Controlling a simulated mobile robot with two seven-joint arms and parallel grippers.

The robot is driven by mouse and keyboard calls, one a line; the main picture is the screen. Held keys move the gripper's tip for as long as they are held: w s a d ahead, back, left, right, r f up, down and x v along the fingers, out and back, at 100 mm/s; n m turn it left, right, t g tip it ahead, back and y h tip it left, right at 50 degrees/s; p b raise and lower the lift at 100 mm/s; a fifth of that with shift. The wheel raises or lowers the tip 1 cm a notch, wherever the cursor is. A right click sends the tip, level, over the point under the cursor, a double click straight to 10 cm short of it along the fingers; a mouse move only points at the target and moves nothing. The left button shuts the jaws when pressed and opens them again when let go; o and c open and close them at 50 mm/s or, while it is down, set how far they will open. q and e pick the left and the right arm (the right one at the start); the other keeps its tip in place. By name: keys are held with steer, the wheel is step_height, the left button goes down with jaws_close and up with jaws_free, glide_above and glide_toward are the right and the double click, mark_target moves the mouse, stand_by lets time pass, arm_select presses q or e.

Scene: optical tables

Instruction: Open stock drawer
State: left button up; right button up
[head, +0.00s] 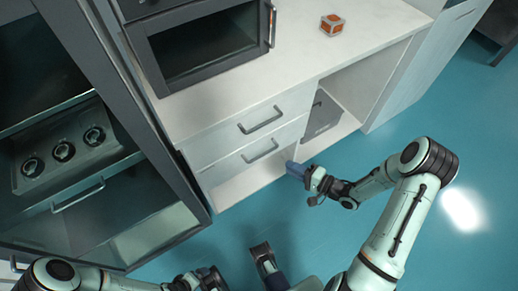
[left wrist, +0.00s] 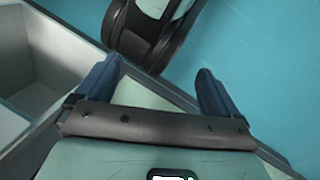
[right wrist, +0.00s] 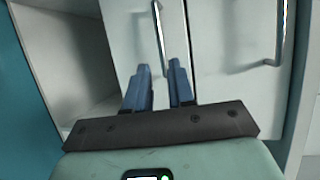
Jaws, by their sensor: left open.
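Two white drawers sit one above the other in the counter unit, the upper drawer (head: 230,133) and the lower drawer (head: 225,172), both shut. I cannot tell which is the stock drawer. The upper handle (head: 262,121) and lower handle (head: 261,152) are metal bars. My right gripper (head: 291,169) is near the right end of the lower handle. In the right wrist view, my right gripper (right wrist: 159,72) has a narrow gap between its fingers, with the lower handle (right wrist: 159,35) just ahead of it. My left gripper (left wrist: 155,82) is wide open and empty, low near the floor.
An orange-and-white cube (head: 332,25) and a dark oven-like box (head: 207,45) stand on the countertop (head: 290,70). A grey bin (head: 321,114) is in the open bay right of the drawers. A dark glass cabinet (head: 160,150) stands left.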

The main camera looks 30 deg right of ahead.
mark_target(262, 155)
arm_select(q)
steer(key=w+a+f+t+b, duration=0.1)
steer(key=w+a+f+b, duration=0.1)
steer(key=w, duration=0.3)
steer(key=shift+a+f+t+y+b, duration=0.35)
steer(key=shift+f+b, duration=0.25)
steer(key=shift+f, duration=0.2)
arm_select(e)
steer(key=shift+a+x, duration=0.2)
steer(key=shift+x, duration=6.3)
steer(key=shift+s, duration=0.1)
jaws_close()
